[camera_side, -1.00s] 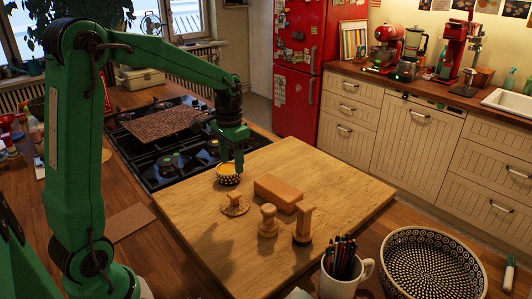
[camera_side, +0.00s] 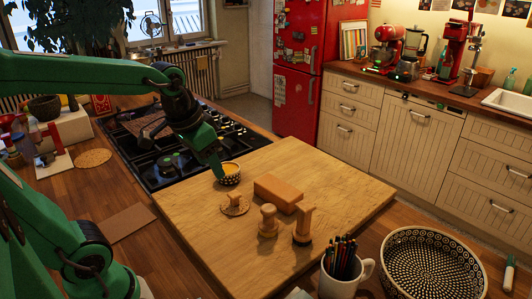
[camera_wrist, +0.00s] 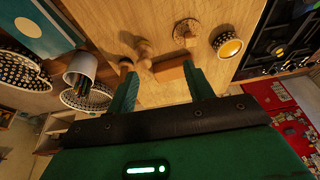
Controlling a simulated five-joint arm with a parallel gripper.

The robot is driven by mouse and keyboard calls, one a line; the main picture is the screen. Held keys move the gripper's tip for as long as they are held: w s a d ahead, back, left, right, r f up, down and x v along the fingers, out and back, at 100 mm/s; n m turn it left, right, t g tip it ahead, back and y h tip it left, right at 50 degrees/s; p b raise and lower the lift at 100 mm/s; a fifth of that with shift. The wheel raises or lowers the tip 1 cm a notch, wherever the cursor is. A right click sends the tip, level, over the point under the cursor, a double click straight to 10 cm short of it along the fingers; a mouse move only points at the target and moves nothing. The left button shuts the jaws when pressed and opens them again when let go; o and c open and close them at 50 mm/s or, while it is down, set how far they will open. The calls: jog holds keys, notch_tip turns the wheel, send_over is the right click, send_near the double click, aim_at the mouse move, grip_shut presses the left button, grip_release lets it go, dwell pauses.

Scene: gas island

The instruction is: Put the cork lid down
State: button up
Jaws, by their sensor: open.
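The cork lid (camera_side: 235,207), a round disc with a small knob, lies flat on the wooden board (camera_side: 335,190), in front of the small patterned bowl. In the wrist view the lid (camera_wrist: 185,36) shows at the top, beyond my fingers. The bowl (camera_side: 230,178), dotted black and white with yellow inside, stands uncovered on the board; it also shows in the wrist view (camera_wrist: 228,45). My gripper (camera_side: 219,174) is tilted, just at the bowl's left side in the side view. In the wrist view my fingers (camera_wrist: 161,82) are apart with nothing held between them.
A wooden block (camera_side: 279,193) and two turned wooden pieces (camera_side: 268,221) (camera_side: 303,225) stand right of the lid. A pencil mug (camera_side: 346,276) and large patterned dish (camera_side: 430,262) stand at the front right. The stove (camera_side: 170,150) lies behind the board.

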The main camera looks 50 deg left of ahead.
jog(key=s+d+t, duration=0.1)
jog(key=s+d, duration=0.1)
jog(key=s, duration=0.3)
jog(key=shift+s+d+t, duration=0.25)
jog(key=shift+s+t, duration=0.15)
